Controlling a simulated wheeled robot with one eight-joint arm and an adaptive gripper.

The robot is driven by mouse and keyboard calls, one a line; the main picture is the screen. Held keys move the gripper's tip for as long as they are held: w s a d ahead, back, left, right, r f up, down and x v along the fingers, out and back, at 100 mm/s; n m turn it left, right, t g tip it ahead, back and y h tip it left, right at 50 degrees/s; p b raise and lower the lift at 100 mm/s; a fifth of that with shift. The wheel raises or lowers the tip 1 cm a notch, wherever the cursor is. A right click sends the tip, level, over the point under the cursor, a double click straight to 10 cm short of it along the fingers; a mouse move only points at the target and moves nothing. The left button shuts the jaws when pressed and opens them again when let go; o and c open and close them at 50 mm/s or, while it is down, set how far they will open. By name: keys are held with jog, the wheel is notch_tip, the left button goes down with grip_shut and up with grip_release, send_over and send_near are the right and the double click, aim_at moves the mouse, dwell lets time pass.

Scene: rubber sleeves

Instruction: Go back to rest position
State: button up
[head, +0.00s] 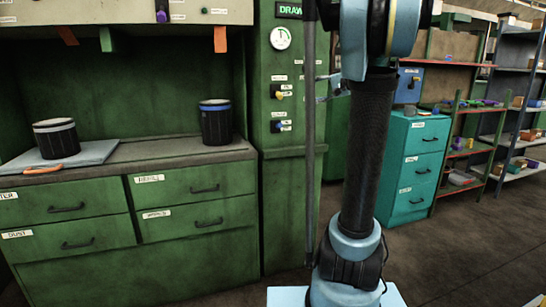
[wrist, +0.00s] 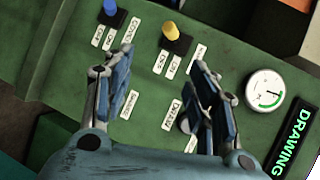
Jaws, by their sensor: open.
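My gripper (wrist: 160,68) is open and empty in the wrist view, its two blue fingers well apart. Behind the fingers is the green control panel (wrist: 60,70) with a yellow switch (wrist: 172,32), a blue switch (wrist: 110,8) and labels. The right finger covers part of the panel. In the head view my arm stands upright in front, right of the panel (head: 290,190), and my gripper (head: 333,86) shows only partly beside it. The gap between the fingers and the panel cannot be told.
A green bench (head: 100,245) at left bears two dark cylindrical containers, one with a white band (head: 56,138) and one with a blue band (head: 216,122). A round gauge (head: 280,38) is on the panel. A teal cabinet (head: 413,170) and shelves stand at right; floor (head: 470,250) is clear there.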

jog(key=s+a+f+n+g+h, duration=0.2)
jog(key=s+a+f+g, duration=0.15)
jog(key=s+f, duration=0.6)
jog(key=s+a+f+n+g+h, duration=0.2)
jog(key=s+a+f, duration=0.2)
jog(key=s+f, duration=0.5)
jog(key=s+d+f+n+g+h, duration=0.1)
jog(key=s+d+f+h, duration=0.2)
jog(key=s+f, duration=0.6)
jog(key=s+d+f+n+g+h, duration=0.1)
jog(key=s+d+f+n+h, duration=0.1)
jog(key=s+f, duration=0.8)
jog(key=s+d+h, duration=0.1)
jog(key=s+d, duration=0.1)
jog(key=shift+d+n+h, duration=0.3)
jog(key=shift+d+h, duration=0.1)
jog(key=c, duration=0.5)
jog(key=shift+a, duration=0.15)
